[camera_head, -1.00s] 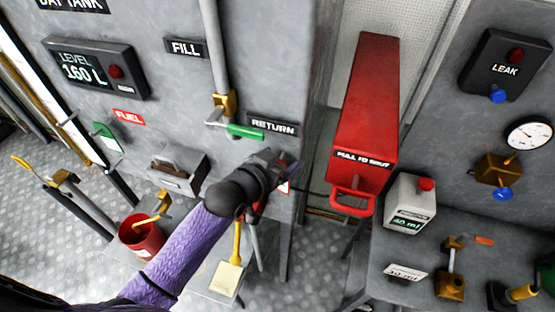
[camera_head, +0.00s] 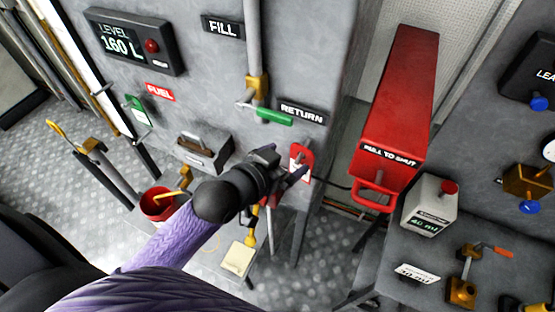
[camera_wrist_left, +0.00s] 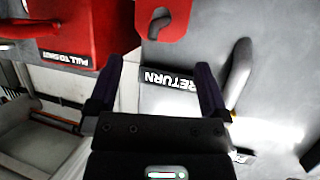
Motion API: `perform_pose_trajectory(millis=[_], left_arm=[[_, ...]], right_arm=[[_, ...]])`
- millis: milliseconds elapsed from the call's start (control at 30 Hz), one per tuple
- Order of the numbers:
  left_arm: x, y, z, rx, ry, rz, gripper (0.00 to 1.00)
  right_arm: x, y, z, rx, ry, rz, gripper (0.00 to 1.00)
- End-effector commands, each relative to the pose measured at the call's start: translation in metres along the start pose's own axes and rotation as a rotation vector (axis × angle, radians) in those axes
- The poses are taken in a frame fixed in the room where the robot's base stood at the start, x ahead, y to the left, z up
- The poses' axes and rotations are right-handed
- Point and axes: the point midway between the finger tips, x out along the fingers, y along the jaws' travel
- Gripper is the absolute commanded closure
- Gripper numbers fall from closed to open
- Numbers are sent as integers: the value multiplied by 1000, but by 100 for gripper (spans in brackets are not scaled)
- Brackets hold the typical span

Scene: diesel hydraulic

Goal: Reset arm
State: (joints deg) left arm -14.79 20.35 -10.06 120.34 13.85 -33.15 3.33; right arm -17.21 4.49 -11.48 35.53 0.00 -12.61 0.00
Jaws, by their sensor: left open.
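My left gripper (camera_head: 286,162) is open and empty in the head view, in front of the grey tank panel (camera_head: 200,95) below the RETURN label (camera_head: 302,113). A red plate with a grey handle (camera_head: 300,155) shows just past its fingers. In the left wrist view my left gripper (camera_wrist_left: 160,68) has two dark fingers spread apart with nothing between them; the RETURN label (camera_wrist_left: 170,78) shows behind them and the red plate (camera_wrist_left: 161,12) at the top. My right gripper is not in view.
A red PULL TO SHUT box (camera_head: 400,105) juts out to the right of the gripper. A green-handled valve (camera_head: 274,116) is above it. A red bucket (camera_head: 158,203) stands lower left. A white 40 ml container (camera_head: 429,206) stands on the right bench.

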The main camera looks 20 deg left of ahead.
Motion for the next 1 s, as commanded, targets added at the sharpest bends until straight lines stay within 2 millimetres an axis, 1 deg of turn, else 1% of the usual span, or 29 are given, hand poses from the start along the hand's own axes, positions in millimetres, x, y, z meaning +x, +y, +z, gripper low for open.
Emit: perform_pose_trajectory(millis=[33, 133, 200, 333, 367, 433, 467, 500, 567, 600, 667, 700, 767, 800, 900, 967, 1000], left_arm=[[-11, 1, 0, 1, -1, 1, 0], [-25, 0, 1, 0, -1, 0, 0], [-30, 0, 0, 0, 0, 0, 0], [-32, 1, 1, -1, -9, -1, 0], [-32, 2, 4, -2, -26, -4, 0], [-38, 6, 19, -6, -118, -18, 0], [-42, 8, 28, -8, -176, -27, 0], [-49, 12, 42, -12, -263, -40, 0], [-64, 18, 62, -21, -403, -61, 0], [-75, 21, 74, -29, -495, -74, 0], [-94, 26, 90, -42, -627, -91, 0], [-107, 29, 100, -55, -714, -101, 0], [-128, 35, 113, -76, -843, -114, 0], [-129, 36, 130, -80, -893, -118, 0], [-99, 34, 185, -74, -907, -114, 0], [-86, 34, 215, -73, -919, -111, 0], [-77, 34, 237, -72, -927, -109, 0]], right_arm=[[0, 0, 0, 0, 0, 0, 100], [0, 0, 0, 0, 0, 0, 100], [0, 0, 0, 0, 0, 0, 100], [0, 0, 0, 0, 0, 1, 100], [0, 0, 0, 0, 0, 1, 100], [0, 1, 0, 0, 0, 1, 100], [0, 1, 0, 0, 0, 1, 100], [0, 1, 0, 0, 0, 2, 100], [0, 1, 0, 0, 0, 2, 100], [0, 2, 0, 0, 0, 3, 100], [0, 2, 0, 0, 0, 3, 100], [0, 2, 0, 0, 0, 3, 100], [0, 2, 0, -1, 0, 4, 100], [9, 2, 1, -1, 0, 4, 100], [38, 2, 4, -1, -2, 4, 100], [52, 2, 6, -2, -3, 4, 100], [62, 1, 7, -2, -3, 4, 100]])
